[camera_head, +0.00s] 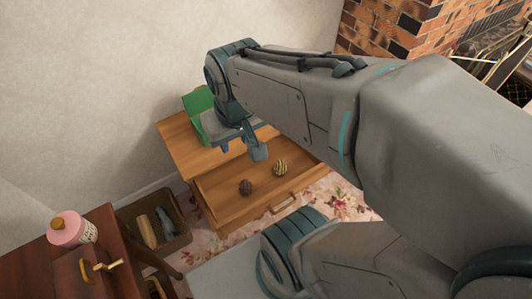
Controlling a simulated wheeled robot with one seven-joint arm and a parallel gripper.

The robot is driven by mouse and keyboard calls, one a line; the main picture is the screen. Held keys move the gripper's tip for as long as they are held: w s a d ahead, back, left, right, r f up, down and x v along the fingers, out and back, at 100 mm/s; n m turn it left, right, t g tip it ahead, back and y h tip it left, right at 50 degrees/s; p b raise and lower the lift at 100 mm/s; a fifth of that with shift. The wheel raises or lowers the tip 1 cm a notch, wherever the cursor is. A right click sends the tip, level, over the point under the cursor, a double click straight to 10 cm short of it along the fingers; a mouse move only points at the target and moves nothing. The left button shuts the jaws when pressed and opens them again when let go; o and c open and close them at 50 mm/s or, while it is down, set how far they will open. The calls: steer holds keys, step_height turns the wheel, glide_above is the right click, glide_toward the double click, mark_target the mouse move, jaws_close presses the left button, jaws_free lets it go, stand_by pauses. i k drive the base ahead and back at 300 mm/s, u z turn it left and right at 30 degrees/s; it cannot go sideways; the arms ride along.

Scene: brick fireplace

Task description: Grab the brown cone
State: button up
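A small dark brown, rough-looking thing (245,187), likely the brown cone, lies in the open drawer (223,207) of a wooden cabinet. A striped brown and cream object (280,167) lies to its right, a little farther back; it is too small to name surely. My gripper (241,153) is above the back part of the drawer, beyond the brown cone and apart from it. Its two fingers look spread, with nothing seen between them. My wrist and arm hide part of the cabinet top and the drawer's right back area.
A green object (198,105) stands on the cabinet top (186,145) behind my gripper. A basket (176,243) with several items is on the floor at left. A darker table (52,267) holds a pink jar (70,230). A brick fireplace (385,25) is at upper right.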

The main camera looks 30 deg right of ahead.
mark_target(245, 188)
steer(key=u, duration=2.15)
steer(key=k, duration=0.95)
steer(key=z, duration=1.45)
steer(key=i, duration=0.5)
steer(key=z, duration=0.05)
